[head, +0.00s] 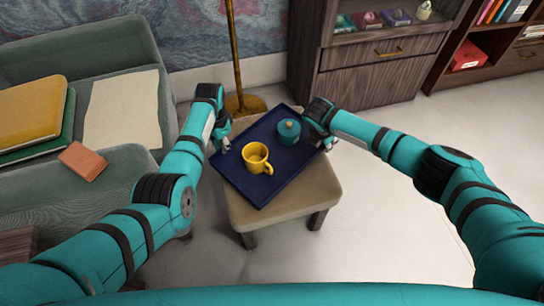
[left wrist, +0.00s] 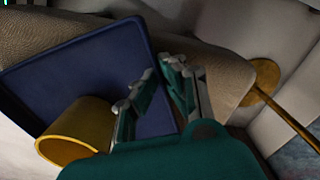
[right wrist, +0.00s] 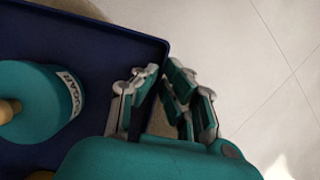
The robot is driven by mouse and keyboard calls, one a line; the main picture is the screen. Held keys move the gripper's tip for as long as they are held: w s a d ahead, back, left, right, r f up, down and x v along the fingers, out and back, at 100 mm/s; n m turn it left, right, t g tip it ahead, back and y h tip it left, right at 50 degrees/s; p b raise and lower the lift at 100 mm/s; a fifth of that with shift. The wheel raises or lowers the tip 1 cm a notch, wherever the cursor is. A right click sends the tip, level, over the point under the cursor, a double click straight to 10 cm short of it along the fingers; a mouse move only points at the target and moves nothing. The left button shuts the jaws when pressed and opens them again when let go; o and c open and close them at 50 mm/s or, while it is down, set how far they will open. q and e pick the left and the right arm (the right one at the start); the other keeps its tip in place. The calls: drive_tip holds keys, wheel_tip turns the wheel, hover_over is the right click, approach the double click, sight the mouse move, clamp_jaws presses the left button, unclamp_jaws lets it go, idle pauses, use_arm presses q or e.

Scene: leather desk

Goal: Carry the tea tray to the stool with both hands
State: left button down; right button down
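The dark blue tea tray (head: 262,192) lies over the beige stool (head: 323,195), turned at an angle; whether it touches the seat I cannot tell. A yellow mug (head: 254,158) and a teal lidded sugar pot (head: 288,134) stand upright on it. My left gripper (head: 224,140) is at the tray's left edge; in the left wrist view its fingers (left wrist: 160,72) are closed in on either side of the rim (left wrist: 148,45). My right gripper (head: 326,139) is at the right edge; in the right wrist view its fingers (right wrist: 160,70) straddle the rim (right wrist: 120,30) closely.
A green sofa (head: 110,52) with a yellow folder (head: 30,108) and an orange box (head: 83,161) stands at left. A brass stand (head: 236,60) rises behind the stool. A wooden cabinet (head: 365,75) is behind at right. The pale floor (head: 390,230) is clear at right.

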use_arm(q)
drive_tip(key=shift+f, duration=0.45)
use_arm(e)
drive_tip(key=shift+f, duration=0.5)
use_arm(q)
drive_tip(key=c, duration=1.5)
unclamp_jaws()
use_arm(e)
drive_tip(key=c, duration=1.5)
unclamp_jaws()
drive_tip(key=shift+r, duration=0.1)
use_arm(q)
wheel_tip(320, 180, up, 12)
drive_tip(key=shift+r, duration=0.1)
use_arm(e)
drive_tip(key=v, duration=1.2)
drive_tip(key=shift+s, duration=0.1)
